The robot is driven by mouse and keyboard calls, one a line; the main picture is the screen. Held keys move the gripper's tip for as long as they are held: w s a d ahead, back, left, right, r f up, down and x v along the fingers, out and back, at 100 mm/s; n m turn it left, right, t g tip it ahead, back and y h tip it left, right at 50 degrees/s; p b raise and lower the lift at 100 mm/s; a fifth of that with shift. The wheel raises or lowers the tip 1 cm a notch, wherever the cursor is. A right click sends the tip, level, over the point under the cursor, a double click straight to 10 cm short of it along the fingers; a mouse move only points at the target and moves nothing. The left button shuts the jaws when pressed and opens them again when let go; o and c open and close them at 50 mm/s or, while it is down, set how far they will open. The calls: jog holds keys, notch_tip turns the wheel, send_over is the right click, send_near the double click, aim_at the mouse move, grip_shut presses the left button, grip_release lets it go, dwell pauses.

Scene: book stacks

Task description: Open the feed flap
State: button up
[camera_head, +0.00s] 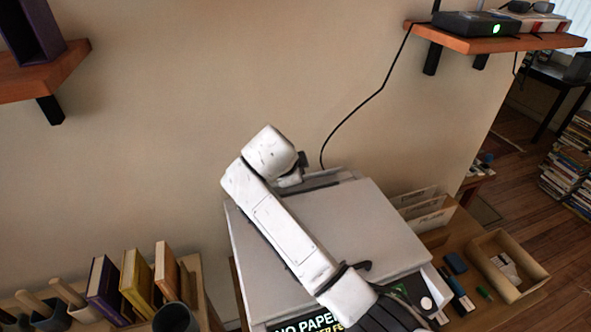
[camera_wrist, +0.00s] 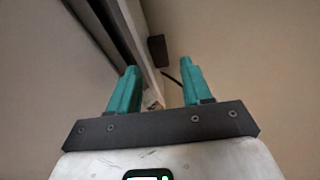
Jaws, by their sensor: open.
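A white printer (camera_head: 372,222) stands on a wooden table against the wall, partly covered by my arm. A grey strip with a dark slot (camera_head: 322,182) runs along its back edge; this looks like the feed flap area, and I cannot tell the flap's exact position. My arm reaches over the printer, with its end near the back left of the lid. My gripper (camera_wrist: 159,68) has two teal fingers, open and apart, with nothing held. In the wrist view a pale edge (camera_wrist: 142,45) runs between the fingers; contact cannot be told.
A black cable (camera_head: 367,101) drops from a wall shelf (camera_head: 480,44) to behind the printer. Books (camera_head: 137,281) and a dark cup (camera_head: 176,318) stand at the left. A cardboard box (camera_head: 530,272) and small items lie on the right. A shelf (camera_head: 40,78) hangs upper left.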

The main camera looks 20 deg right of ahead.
jog(key=shift+x, duration=1.85)
